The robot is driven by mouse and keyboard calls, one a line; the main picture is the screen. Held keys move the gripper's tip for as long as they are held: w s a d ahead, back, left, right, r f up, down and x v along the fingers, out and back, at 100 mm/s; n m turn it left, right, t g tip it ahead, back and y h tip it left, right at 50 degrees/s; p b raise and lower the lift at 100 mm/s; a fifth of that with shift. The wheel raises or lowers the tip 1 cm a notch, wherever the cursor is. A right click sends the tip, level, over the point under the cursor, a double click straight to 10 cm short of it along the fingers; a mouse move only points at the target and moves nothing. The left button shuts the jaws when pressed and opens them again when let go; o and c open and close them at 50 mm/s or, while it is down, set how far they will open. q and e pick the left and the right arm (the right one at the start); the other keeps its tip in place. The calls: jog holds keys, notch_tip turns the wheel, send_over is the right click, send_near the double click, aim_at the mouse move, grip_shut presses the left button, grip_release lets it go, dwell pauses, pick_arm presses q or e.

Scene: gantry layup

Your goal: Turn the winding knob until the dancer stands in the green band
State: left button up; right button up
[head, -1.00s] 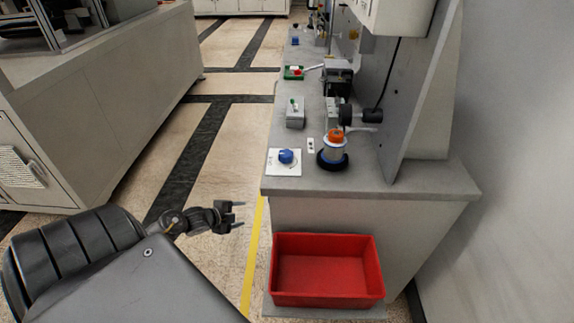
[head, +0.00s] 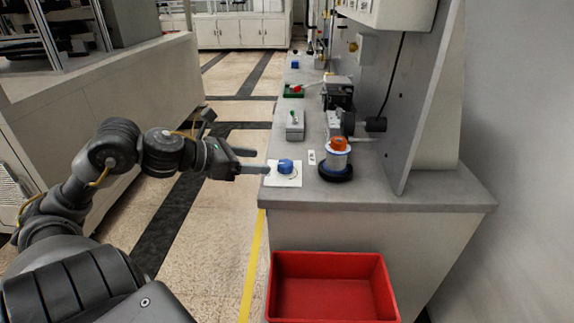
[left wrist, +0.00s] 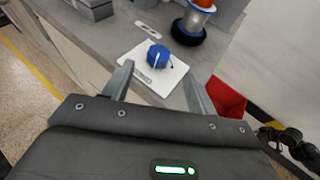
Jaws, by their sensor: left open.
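The blue winding knob (head: 286,166) sits on a white plate (head: 284,182) at the near left corner of the grey bench. It also shows in the left wrist view (left wrist: 158,55), with a pale pointer line on it. My left gripper (head: 262,161) is open, just left of the knob in the head view. In the left wrist view its two fingers (left wrist: 157,86) are spread, with the knob beyond and between them, not touching. A small white card with dark marks (head: 311,157) lies right of the plate. I cannot make out the dancer or a green band. My right gripper is not in view.
A spool with an orange top (head: 338,158) on a dark base stands right of the knob. A grey box with a green-tipped lever (head: 294,125) is behind it. A red bin (head: 332,288) is below the bench front. A grey upright panel bounds the right.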

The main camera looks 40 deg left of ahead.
aim_at(283, 163)
pick_arm(q)
jog(key=x, duration=0.6)
jog(key=shift+w, duration=0.1)
jog(key=shift+w+d+f, duration=0.15)
jog(key=shift+w, duration=0.2)
jog(key=shift+w+d+f, duration=0.2)
jog(key=shift+w+f, duration=0.05)
jog(key=shift+w, duration=0.35)
jog(key=shift+w+d+f+p, duration=0.3)
jog(key=shift+w+f+p, duration=0.1)
jog(key=shift+w, duration=0.15)
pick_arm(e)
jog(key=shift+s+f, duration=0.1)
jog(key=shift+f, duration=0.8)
pick_arm(q)
jog(key=c, duration=1)
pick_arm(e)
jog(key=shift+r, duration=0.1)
